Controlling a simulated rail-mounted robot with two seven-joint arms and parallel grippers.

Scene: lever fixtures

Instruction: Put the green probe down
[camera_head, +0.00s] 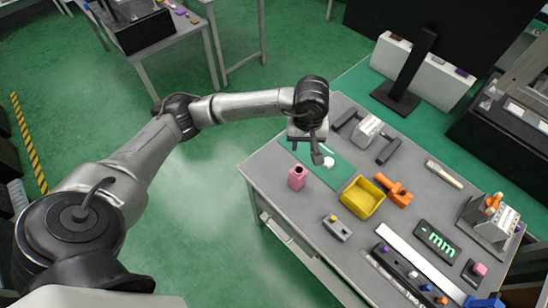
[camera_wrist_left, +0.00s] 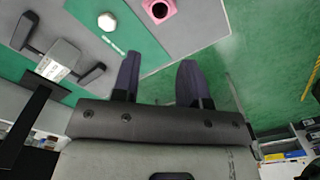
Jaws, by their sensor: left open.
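A short pale green rod (camera_wrist_left: 112,43), which looks like the green probe, lies on the green mat (camera_wrist_left: 85,12) in the left wrist view, beside a white knob (camera_wrist_left: 107,21). In the head view the mat (camera_head: 335,177) is at the table's left end, and the white knob (camera_head: 328,162) sits on it. My left gripper (camera_head: 307,153) is over the mat's edge, and partly hides it. In the left wrist view its fingers (camera_wrist_left: 158,80) are open, apart, with nothing between them; the rod is beyond the left finger. My right gripper is not in view.
A yellow bin (camera_head: 362,197), an orange part (camera_head: 394,192) and a grey fixture with a yellow button (camera_head: 337,228) stand further right. A grey lever fixture (camera_head: 367,130) is behind the mat.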

